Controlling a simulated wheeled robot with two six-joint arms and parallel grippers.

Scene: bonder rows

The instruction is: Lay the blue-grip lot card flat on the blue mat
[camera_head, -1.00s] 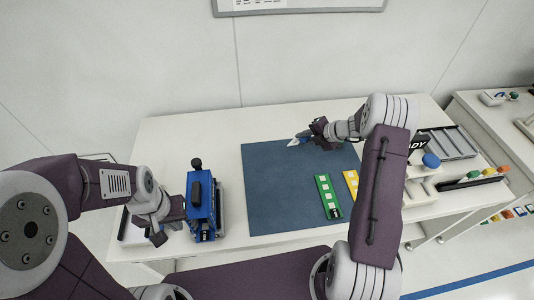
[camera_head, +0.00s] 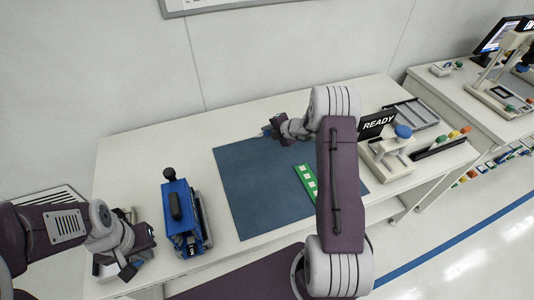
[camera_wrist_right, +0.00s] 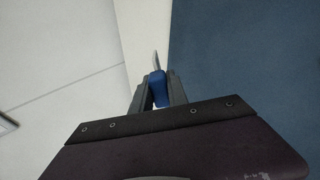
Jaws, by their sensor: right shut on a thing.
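The lot card's blue grip (camera_wrist_right: 158,90) is between the fingers of my right gripper (camera_wrist_right: 158,92) in the right wrist view. A thin pale part of the card (camera_wrist_right: 155,60) sticks out ahead, seen nearly edge-on. In the head view my right gripper (camera_head: 270,132) is at the back edge of the blue mat (camera_head: 245,185); the card is small and mostly hidden there. The mat also fills the right of the wrist view (camera_wrist_right: 250,70). I cannot tell the card's height above it. My left gripper (camera_head: 142,254) looks open and empty, left of the mat.
A blue device (camera_head: 180,215) stands between my left gripper and the mat. A green strip (camera_head: 305,181) lies on the mat, partly behind my right arm. A READY sign (camera_head: 377,123) and a press-like fixture (camera_head: 392,158) stand at right. The mat's left half is clear.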

